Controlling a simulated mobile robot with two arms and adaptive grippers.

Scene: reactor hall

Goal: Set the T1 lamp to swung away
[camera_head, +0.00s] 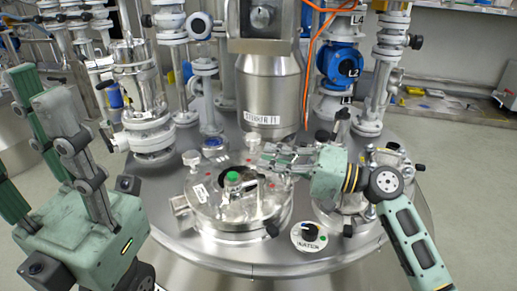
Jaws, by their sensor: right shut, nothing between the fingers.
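I cannot clearly make out which part is the T1 lamp. A small metal fitting with a green knob (232,176) sits over a dark round opening on the round steel hatch (235,218) and may be it. My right gripper (266,158) reaches in from the right above the hatch's back right edge. Its fingers are shut and empty, pointing left, and they hide part of the hatch behind them. I cannot tell whether they touch anything. My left gripper (40,88) is at the far left, fingers up and spread, empty, well away from the hatch.
The steel vessel top (160,195) carries a stirrer drive (267,85) behind the hatch. Blue-bodied valves (340,65) and white pipe columns stand at the back. A black knob (309,232) labelled WATER is at the front right. An orange cable (309,65) hangs behind.

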